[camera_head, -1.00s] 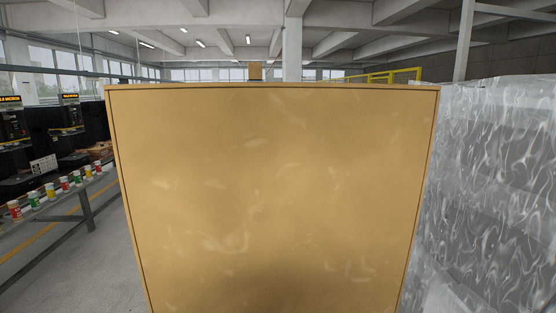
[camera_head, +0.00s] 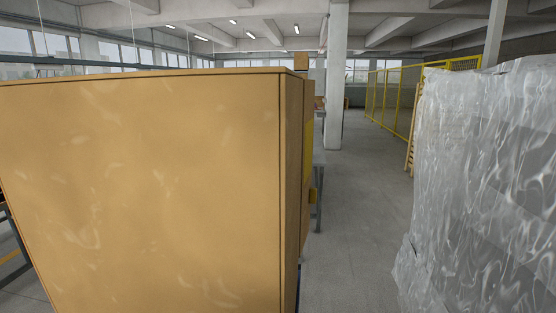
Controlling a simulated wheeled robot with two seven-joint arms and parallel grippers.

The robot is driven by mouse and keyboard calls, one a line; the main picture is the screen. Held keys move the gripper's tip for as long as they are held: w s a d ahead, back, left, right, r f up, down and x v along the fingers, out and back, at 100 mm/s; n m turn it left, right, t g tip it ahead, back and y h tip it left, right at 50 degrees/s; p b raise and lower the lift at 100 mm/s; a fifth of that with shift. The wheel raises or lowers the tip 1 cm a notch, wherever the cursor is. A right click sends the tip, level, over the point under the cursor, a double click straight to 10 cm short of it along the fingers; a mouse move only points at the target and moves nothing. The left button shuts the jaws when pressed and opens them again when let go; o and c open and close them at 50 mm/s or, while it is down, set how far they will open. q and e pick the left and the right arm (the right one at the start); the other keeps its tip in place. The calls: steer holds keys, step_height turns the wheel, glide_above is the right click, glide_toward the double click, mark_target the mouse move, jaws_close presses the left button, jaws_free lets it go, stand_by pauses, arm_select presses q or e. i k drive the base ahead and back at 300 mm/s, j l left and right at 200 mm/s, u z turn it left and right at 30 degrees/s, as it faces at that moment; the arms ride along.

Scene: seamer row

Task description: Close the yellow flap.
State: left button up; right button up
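A large tan cabinet (camera_head: 150,190) fills the left half of the head view, close in front of me. Its right side shows as a narrow, steeply angled strip. Neither of my grippers is in view.
A pallet stack in clear wrap (camera_head: 485,175) stands close on the right. An open grey floor aisle (camera_head: 350,235) runs between it and the cabinet. Farther back are a grey table leg (camera_head: 319,205), a white pillar (camera_head: 336,75) and a yellow fence (camera_head: 390,95).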

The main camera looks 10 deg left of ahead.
mark_target(308, 193)
steer(key=i+l+u, duration=0.4)
steer(key=l+u, duration=0.25)
steer(key=i+l+u, duration=0.15)
steer(key=l+u, duration=0.15)
steer(key=i+l+u, duration=0.1)
steer(key=l+u, duration=0.25)
